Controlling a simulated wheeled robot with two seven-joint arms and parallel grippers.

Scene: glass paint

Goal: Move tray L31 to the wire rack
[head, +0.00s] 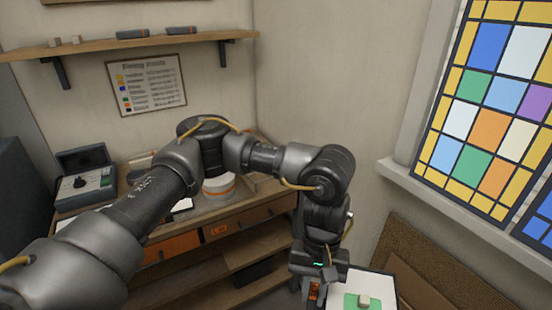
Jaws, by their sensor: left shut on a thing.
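My left gripper (322,288) is low at the bottom edge, right of centre, pointing down. It is shut on a tray (381,283) at the tray's left side, though the fingertips are hard to make out. The tray has a white surface with a green piece (352,302) and a small pale block (364,300) on it. The picture's bottom edge cuts the tray off, and no label on it can be read. I cannot make out a wire rack. My right gripper is not in view.
A wooden workbench (255,212) with drawers and a lower shelf (215,282) stands behind my left arm. A grey device (85,188) sits on its left. A wall shelf (110,43) hangs above. A stained-glass window (485,110) and brown boards (420,250) are at the right.

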